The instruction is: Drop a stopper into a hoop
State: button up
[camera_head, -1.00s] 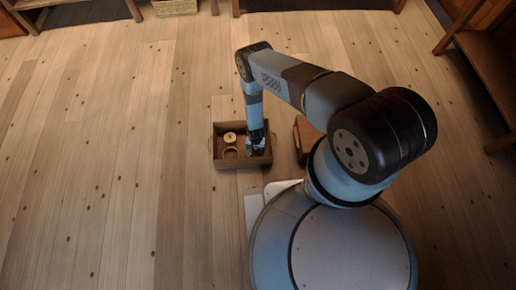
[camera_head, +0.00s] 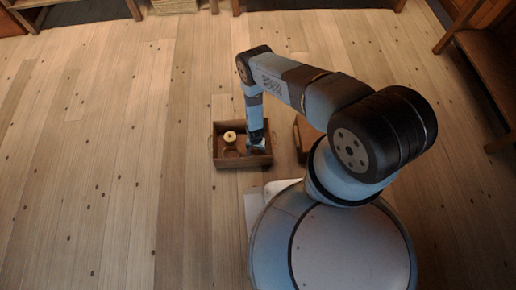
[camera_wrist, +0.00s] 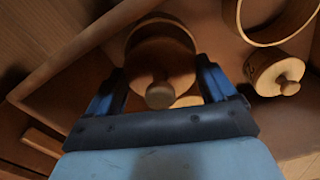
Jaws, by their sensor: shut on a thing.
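In the wrist view my gripper (camera_wrist: 162,88) is shut on a round brown wooden stopper (camera_wrist: 158,50) with a small knob, its face partly in shadow. A second, lighter knobbed stopper (camera_wrist: 262,70) lies to the right, apart from my fingers. A thin wooden hoop (camera_wrist: 243,32) is at the top right, cut by the frame edge. In the head view my gripper (camera_head: 257,148) is low in the right part of a wooden tray (camera_head: 243,163). The held stopper is not clear there.
A second brown wooden box (camera_head: 306,134) stands right of the tray, partly hidden by my arm. Tray walls surround my gripper closely. The plank floor (camera_head: 120,150) to the left is clear. Wooden furniture stands along the far and right edges.

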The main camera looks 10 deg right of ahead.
jog(key=shift+f, duration=0.7)
dwell(0.7)
jog(key=o, duration=0.9)
jog(key=shift+r, duration=0.9)
dwell(0.4)
jog(key=shift+r, duration=3.35)
